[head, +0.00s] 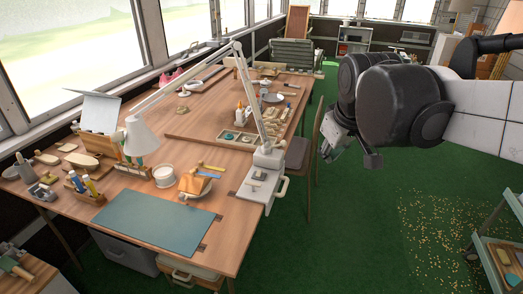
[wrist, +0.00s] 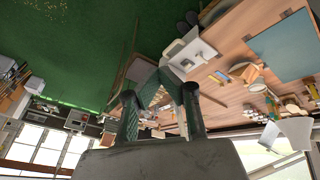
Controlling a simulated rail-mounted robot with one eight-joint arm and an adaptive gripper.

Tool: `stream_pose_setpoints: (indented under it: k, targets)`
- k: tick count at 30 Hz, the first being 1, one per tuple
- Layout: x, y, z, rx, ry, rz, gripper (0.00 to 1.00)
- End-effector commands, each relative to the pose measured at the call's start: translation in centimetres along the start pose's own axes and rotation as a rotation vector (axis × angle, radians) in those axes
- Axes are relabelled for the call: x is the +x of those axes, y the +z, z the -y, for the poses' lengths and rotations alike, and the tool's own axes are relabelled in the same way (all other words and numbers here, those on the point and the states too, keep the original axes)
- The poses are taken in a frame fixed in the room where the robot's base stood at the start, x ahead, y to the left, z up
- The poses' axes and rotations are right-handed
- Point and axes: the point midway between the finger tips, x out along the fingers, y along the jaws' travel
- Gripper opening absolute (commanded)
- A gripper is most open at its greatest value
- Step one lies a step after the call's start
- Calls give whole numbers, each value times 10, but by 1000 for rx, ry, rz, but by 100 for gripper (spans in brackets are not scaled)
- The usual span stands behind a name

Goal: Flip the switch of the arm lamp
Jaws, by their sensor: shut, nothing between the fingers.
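The arm lamp is white, with a cone shade (head: 140,137) hanging over the near table and a long jointed arm (head: 250,95). Its white box-shaped base (head: 268,160) sits at the table's right edge, with small details on top; I cannot make out the switch's position. The base also shows in the wrist view (wrist: 190,55), upside down, beyond the fingers, and the shade is at the right there (wrist: 287,135). My gripper (head: 334,143) is shut and empty, in the air to the right of the base and apart from it. It also shows in the wrist view (wrist: 160,92).
The wooden table (head: 225,215) carries a teal mat (head: 158,222), a white tub (head: 164,176), an orange object (head: 194,181) and several tools. A chair (head: 302,152) stands by the table's right side. A cart (head: 500,245) is at the right.

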Motion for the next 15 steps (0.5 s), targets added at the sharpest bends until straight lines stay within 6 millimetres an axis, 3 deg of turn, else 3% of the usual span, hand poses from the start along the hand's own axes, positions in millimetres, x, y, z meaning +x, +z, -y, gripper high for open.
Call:
stream_pose_setpoints:
  k: [3,15]
  targets:
    - [15,-36,0,-89,-14,26,0]
    - [86,-137,16,-388,-65,109,0]
